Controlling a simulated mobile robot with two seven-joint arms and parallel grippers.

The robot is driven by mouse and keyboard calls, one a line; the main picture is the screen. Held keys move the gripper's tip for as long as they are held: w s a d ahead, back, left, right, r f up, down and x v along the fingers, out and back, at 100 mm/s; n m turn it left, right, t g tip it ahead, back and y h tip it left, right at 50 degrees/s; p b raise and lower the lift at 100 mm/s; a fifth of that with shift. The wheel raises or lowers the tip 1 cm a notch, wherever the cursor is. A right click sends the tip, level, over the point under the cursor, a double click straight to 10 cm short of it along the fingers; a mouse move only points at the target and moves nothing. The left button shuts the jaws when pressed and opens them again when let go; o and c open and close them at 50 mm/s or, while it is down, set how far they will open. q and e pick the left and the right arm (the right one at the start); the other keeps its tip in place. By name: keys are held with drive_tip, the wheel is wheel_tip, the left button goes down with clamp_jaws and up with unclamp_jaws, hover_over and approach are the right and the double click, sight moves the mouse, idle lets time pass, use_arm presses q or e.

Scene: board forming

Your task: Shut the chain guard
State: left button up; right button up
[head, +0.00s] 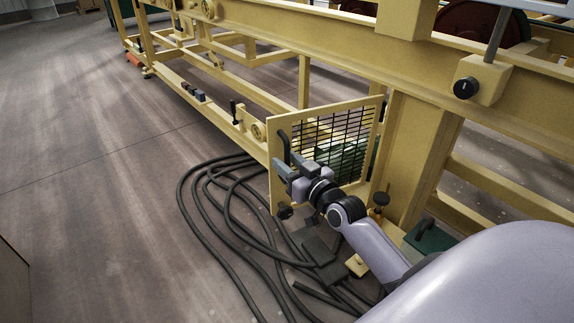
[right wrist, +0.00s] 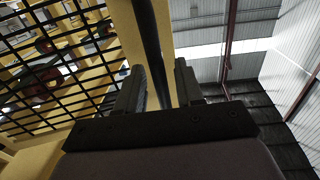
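The chain guard (head: 272,184) is a yellow frame with a black mesh, at the centre of the head view. It stands at an angle out from the yellow machine frame, its left edge towards the open floor. A dark upright bar handle (head: 284,146) is on that left edge. My right gripper (head: 282,170) is at the handle. In the right wrist view the handle (right wrist: 149,40) runs between the two fingers (right wrist: 160,85), with a gap visible beside it, so the gripper looks open around it. The mesh (right wrist: 60,65) fills the left there. My left gripper is not in view.
Black hoses (head: 190,200) lie coiled on the floor left of and below the guard. A dark pedal-like block (head: 318,250) lies among them. The yellow machine frame (head: 330,35) runs across the back. The floor at left (head: 90,130) is clear.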

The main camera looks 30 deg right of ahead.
drive_tip(key=shift+w, duration=0.3)
drive_tip(key=shift+c, duration=0.4)
clamp_jaws()
drive_tip(key=shift+w, duration=0.15)
